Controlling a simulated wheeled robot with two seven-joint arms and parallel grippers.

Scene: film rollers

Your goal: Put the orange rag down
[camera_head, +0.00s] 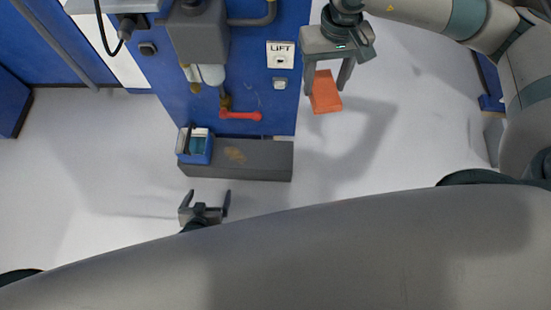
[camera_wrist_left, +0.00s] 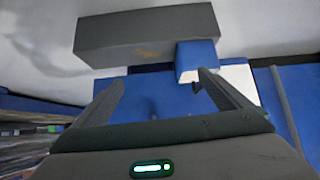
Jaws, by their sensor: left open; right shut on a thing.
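The orange rag (camera_head: 325,93) hangs between the fingers of my right gripper (camera_head: 326,85) in the head view, to the right of the blue machine. My right gripper is shut on it and holds it in the air above the pale floor. My left gripper (camera_head: 205,197) is open and empty, low in the head view, below the grey ledge. In the left wrist view its two fingers (camera_wrist_left: 160,95) are spread apart with nothing between them. The rag does not show in the left wrist view.
A blue machine panel (camera_head: 262,75) carries a "LIFT" label and a red lever (camera_head: 240,115). A grey ledge (camera_head: 265,160) lies at its foot, with a blue box (camera_head: 197,153) at its left end. The ledge (camera_wrist_left: 150,38) shows in the wrist view. Its right part is clear.

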